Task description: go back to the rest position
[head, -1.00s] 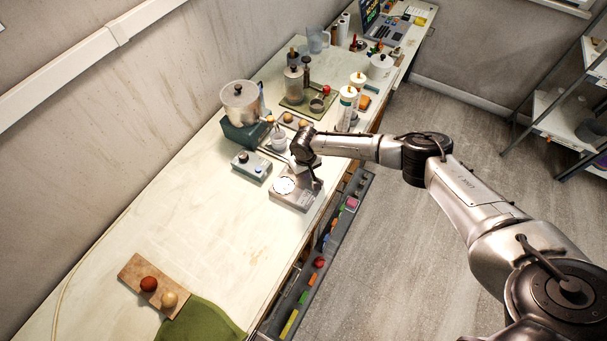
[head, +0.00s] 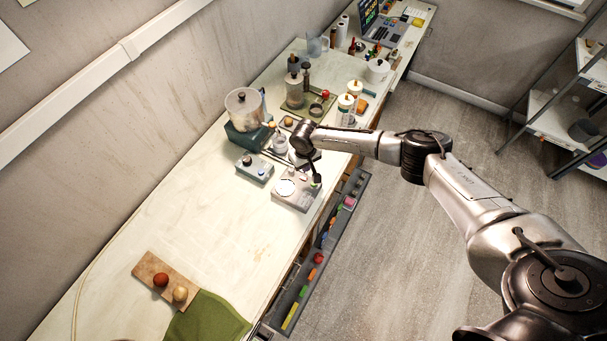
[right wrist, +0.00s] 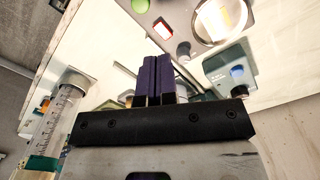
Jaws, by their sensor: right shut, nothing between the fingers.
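My right gripper (head: 316,182) hangs from its arm, which reaches in from the right of the head view. It is over the right part of a small grey device with a round white plate (head: 287,188) on the bench. In the right wrist view its dark purple fingers (right wrist: 155,72) are together, with nothing between them. The round plate (right wrist: 222,17) shows beyond them there. Whether the fingertips touch the device cannot be told. My left gripper is not in view.
A blue-grey control box (head: 255,168) and a pot on a teal base (head: 243,108) stand left of the gripper. Bottles (head: 346,106) stand behind it. A wooden board (head: 152,268) and green cloth (head: 208,320) lie in front. The bench between is clear.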

